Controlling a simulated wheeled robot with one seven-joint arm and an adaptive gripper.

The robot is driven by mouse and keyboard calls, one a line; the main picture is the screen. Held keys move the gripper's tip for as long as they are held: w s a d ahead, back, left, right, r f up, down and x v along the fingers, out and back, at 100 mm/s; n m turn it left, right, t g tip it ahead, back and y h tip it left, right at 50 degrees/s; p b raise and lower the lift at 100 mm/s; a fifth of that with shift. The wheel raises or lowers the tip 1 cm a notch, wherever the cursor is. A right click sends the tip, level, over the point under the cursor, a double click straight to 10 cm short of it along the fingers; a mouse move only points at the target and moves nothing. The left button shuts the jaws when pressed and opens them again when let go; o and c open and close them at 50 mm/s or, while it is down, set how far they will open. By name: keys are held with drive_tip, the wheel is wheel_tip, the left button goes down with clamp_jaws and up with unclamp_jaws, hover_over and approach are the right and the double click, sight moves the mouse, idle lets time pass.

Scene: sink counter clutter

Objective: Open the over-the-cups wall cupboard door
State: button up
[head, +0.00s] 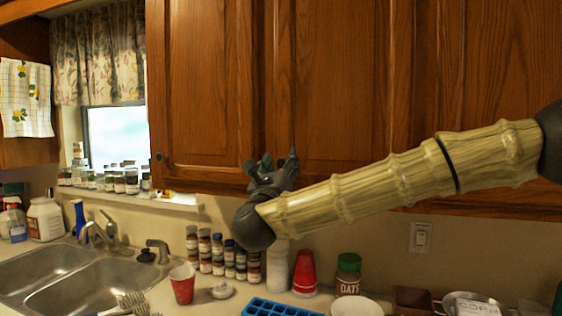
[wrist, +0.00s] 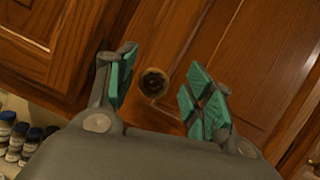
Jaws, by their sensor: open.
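The wall cupboard door (head: 335,80) is brown wood with a raised panel and looks shut, above the counter with the red cups. In the wrist view its panel (wrist: 225,45) fills the right side, and a dark round knob (wrist: 154,82) sits near its lower corner. My gripper (head: 271,166) is at the door's lower left corner and hides the knob in the head view. In the wrist view my gripper (wrist: 162,66) is open, with its green-padded fingers on either side of the knob. I cannot tell whether a finger touches it.
A neighbouring door (head: 200,80) with its own knob (head: 159,157) is on the left. Below stand spice bottles (head: 218,254), a red cup (head: 182,284), stacked red cups (head: 304,272) and an oats jar (head: 348,275). A sink (head: 75,280) is at left.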

drive_tip(key=shift+w+f, duration=0.45)
drive_tip(key=shift+w, duration=0.25)
drive_tip(key=shift+s+r, duration=0.2)
drive_tip(key=shift+s, duration=0.1)
drive_tip(key=c, duration=0.5)
clamp_jaws()
drive_tip(key=shift+f, duration=0.1)
